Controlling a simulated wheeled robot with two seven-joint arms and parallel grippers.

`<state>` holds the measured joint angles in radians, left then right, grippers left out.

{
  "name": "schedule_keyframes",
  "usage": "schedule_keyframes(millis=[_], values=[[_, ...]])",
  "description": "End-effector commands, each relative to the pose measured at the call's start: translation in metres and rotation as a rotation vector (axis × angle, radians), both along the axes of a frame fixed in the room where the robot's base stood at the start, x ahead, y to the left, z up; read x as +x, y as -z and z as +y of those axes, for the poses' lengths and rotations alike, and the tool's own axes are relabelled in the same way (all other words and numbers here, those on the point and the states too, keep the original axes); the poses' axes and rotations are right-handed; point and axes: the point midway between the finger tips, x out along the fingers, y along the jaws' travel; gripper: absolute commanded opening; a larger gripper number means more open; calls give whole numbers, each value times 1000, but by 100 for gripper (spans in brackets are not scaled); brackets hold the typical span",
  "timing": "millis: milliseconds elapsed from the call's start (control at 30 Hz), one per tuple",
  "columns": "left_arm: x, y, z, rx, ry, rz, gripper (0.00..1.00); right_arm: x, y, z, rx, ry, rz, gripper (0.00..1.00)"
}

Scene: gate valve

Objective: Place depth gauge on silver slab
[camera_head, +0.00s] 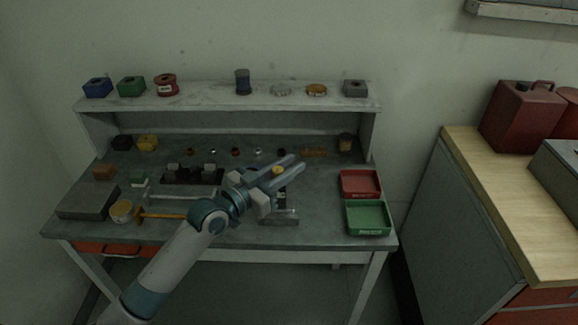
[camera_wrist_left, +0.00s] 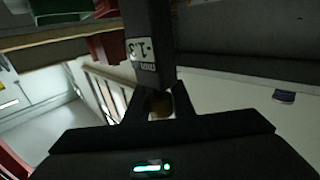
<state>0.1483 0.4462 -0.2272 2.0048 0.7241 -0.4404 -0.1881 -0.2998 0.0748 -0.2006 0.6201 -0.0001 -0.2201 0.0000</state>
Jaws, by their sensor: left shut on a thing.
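My left gripper (camera_head: 293,166) reaches in over the middle of the workbench, its fingers pointing to the upper right. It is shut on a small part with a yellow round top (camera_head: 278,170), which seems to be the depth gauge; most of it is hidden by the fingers. In the left wrist view a brownish round piece of it (camera_wrist_left: 159,104) shows between the fingers. A grey metal slab (camera_head: 279,217), seemingly the silver slab, lies near the bench's front edge, below the gripper in the picture. I cannot tell the gap between them. My right gripper is not in view.
A red tray (camera_head: 360,183) and a green tray (camera_head: 368,218) are at the bench's right. A dark grey block (camera_head: 88,203), a yellow-topped cup (camera_head: 122,211) and an orange-handled tool (camera_head: 162,215) are at the left. Several small parts line the back under a shelf (camera_head: 225,102).

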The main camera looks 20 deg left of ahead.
Motion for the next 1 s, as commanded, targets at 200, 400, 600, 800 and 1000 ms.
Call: schedule_keyframes(millis=[200,400,600,800,1000], values=[[0,1,0,0,0,0,40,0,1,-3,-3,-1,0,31],[0,0,0,0,0,0,40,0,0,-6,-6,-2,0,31],[-4,0,3,0,-1,1,40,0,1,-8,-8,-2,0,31],[-26,1,14,2,0,0,40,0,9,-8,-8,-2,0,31],[-58,2,31,4,1,0,40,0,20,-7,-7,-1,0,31]])
